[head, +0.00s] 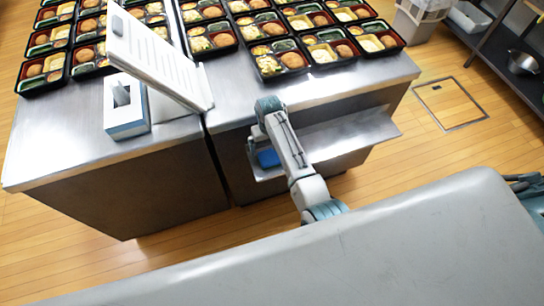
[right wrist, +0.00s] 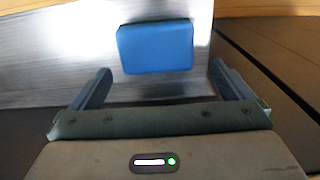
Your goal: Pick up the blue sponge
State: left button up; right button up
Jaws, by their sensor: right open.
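The blue sponge (right wrist: 155,47) lies flat on a shiny metal surface in the right wrist view. In the head view a part of the sponge (head: 268,158) shows on the metal shelf low on the near side of the steel counter, partly covered by my right arm. My right gripper (right wrist: 160,72) is open and empty. Its two fingers stand wide apart, and the sponge is just beyond their tips, between their lines. In the head view the right gripper is mostly hidden behind its own arm. My left gripper is not in view.
The metal shelf (head: 345,136) juts out below the steel counter top (head: 300,92). Many bento trays (head: 325,48) fill the counter's far part. A white tilted panel (head: 155,62) and a box (head: 126,112) stand at the left. Wooden floor is free at the right.

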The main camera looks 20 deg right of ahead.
aim_at(272, 155)
jog(key=f, duration=0.1)
jog(key=f+p, duration=0.1)
jog(key=s+f, duration=0.1)
jog(key=f, duration=0.1)
jog(key=shift+d, duration=0.25)
jog(key=shift+f, duration=0.75)
jog(key=shift+c, duration=0.2)
jog(key=c, duration=0.8)
jog(key=shift+o, duration=0.2)
jog(key=shift+r, duration=0.1)
